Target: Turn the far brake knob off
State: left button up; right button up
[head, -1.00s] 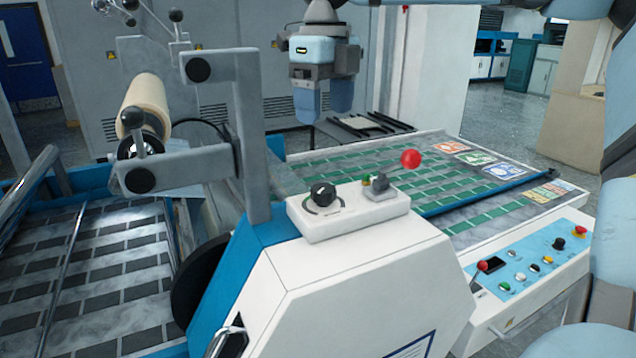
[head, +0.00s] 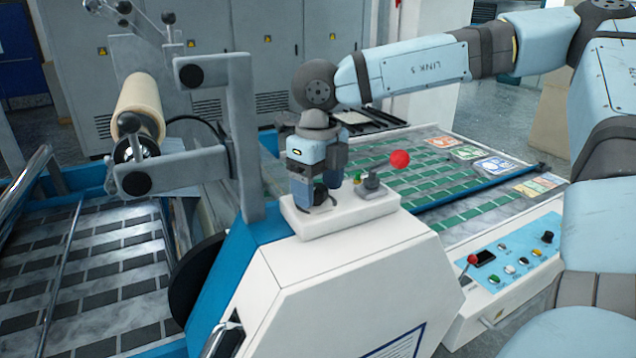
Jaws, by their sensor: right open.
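A black rotary knob (head: 320,194) sits on a white control box (head: 345,215) on top of the white machine housing. I take it for the brake knob; I cannot read a label or its setting. My right gripper (head: 317,196) points down over the box, its fingers open and low around the knob. The fingers partly cover the knob, and I cannot tell whether they touch it. My left gripper is not in view.
A lever with a red ball (head: 399,159) stands close to the right of the knob. A grey bracket post (head: 245,140) rises to the left. A control panel (head: 512,255) is at the lower right, and a cream roll (head: 140,100) is at the left.

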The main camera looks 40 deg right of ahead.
jog(key=c, duration=0.9)
jog(key=shift+f+n+b, duration=0.15)
jog(key=shift+n+b, duration=0.35)
jog(key=shift+b, duration=0.3)
jog(key=shift+c, duration=0.2)
jog(key=shift+n, duration=0.3)
jog(key=shift+r, duration=0.2)
jog(key=o, duration=0.9)
jog(key=shift+o, duration=0.2)
